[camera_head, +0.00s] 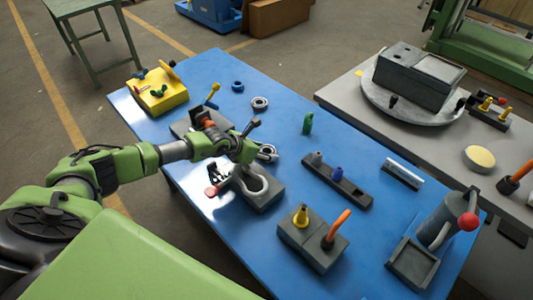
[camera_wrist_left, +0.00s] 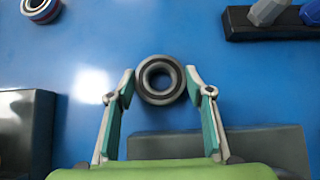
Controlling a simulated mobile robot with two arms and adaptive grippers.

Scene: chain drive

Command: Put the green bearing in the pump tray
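My left gripper (camera_head: 252,138) is over the middle of the blue table. In the left wrist view the left gripper (camera_wrist_left: 160,76) is open, its fingertips on either side of a grey ring-shaped bearing (camera_wrist_left: 160,80) with a dark band. This bearing also shows in the head view (camera_head: 268,152), partly beside the gripper; I cannot tell if the fingers touch it. A square grey tray (camera_head: 395,262) is at the front right, beside the pump (camera_head: 440,222). My right gripper is out of view.
Another grey ring (camera_head: 260,103) and a blue ring (camera_head: 238,86) lie toward the back. A grey housing (camera_head: 262,190) is just in front of the gripper. A dark rack (camera_head: 340,185) and a block with a orange handle (camera_head: 312,245) stand between the gripper and the tray.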

